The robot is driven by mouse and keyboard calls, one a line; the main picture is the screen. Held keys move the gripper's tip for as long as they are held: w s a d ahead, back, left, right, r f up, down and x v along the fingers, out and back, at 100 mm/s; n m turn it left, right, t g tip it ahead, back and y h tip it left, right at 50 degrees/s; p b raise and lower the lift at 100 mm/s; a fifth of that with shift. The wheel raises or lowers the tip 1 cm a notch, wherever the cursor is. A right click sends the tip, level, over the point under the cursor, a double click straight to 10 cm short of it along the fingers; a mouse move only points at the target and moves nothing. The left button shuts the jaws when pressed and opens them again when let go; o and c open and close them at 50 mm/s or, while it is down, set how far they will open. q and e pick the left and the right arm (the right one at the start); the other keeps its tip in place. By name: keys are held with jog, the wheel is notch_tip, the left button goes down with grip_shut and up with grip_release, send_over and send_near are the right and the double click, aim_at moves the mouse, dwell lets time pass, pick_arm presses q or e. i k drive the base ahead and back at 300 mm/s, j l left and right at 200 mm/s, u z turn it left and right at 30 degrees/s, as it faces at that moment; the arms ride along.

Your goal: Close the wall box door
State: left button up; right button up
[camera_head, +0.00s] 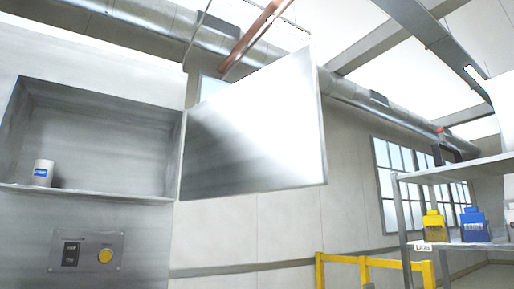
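The wall box (95,115) is a grey metal recess in the wall at the left of the head view. Its door (255,130) is a flat metal panel hinged at the box's right edge. The door stands wide open, swung out to the right. A white can with a blue label (43,173) stands upright on the box floor at the left. Neither of my grippers is in view.
Below the box is a panel with a black switch (71,253) and a yellow button (105,256). A yellow railing (365,262) stands at bottom right.

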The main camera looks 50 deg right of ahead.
aim_at(263, 133)
jog(key=l, duration=0.45)
jog(key=k+l+u, duration=0.15)
jog(key=l, duration=0.8)
jog(key=k+l+u, duration=0.1)
jog(key=l, duration=0.4)
jog(key=k+l, duration=0.1)
jog(key=l, duration=0.35)
jog(key=k+l+u, duration=0.25)
jog(key=k+j, duration=0.05)
jog(key=j, duration=0.05)
